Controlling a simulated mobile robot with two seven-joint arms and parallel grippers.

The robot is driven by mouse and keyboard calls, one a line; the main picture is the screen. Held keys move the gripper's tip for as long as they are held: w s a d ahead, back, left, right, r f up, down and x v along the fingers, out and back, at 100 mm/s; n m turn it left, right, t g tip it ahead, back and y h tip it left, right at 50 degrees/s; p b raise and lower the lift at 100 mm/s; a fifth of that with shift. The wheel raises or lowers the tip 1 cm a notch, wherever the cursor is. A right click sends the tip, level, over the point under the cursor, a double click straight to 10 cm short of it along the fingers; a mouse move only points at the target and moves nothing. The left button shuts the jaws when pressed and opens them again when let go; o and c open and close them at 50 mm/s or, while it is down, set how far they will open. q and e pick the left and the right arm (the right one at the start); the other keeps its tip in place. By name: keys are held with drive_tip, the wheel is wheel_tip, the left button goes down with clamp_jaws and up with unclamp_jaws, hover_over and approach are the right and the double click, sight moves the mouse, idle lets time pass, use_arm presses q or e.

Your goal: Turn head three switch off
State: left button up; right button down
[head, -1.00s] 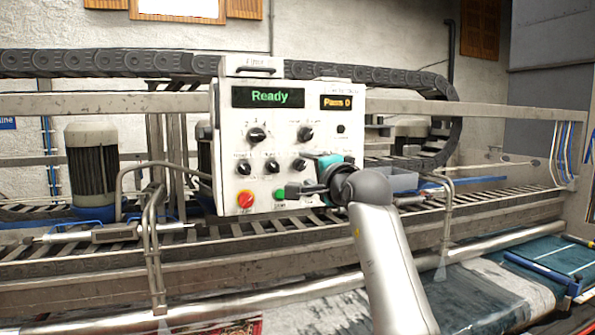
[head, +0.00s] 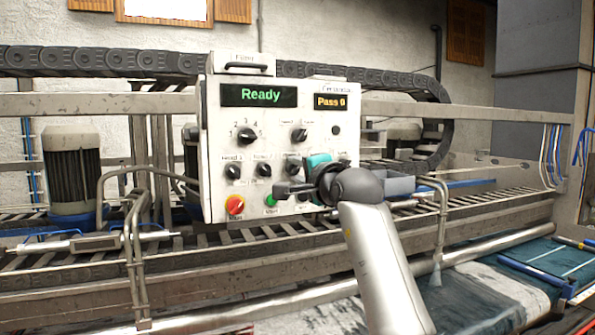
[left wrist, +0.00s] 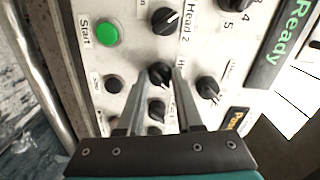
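The head 3 switch is a black rotary knob (head: 293,167) at the right of the row of head knobs on the white control panel (head: 215,120). It also shows in the left wrist view (left wrist: 160,74), with its label mostly hidden. My left gripper (head: 283,189) is in front of the panel, low and to the right. In the left wrist view its two fingers (left wrist: 161,73) are apart, with the knob showing between their tips. I cannot tell whether they touch it. The knob's setting is unclear. My right gripper is not in view.
Head 2 knob (left wrist: 165,20) and the green Start button (left wrist: 108,34) are close by. Another knob (left wrist: 157,111) lies between the fingers nearer the gripper's body. A red stop button (head: 235,205) is at lower left. The displays read "Ready" (head: 260,96) and "Pass 0" (head: 330,102).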

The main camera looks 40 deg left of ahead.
use_arm(q)
clamp_jaws()
drive_tip(key=shift+n, duration=0.3)
drive_tip(key=shift+n+p, duration=0.4)
drive_tip(key=shift+n, duration=0.7)
drive_tip(key=n, duration=0.2)
drive_tip(key=shift+n, duration=0.3)
drive_tip(key=n, duration=0.4)
drive_tip(key=shift+n, duration=0.3)
drive_tip(key=n+b, duration=0.1)
drive_tip(key=n, duration=0.4)
drive_tip(key=shift+n+b, duration=0.4)
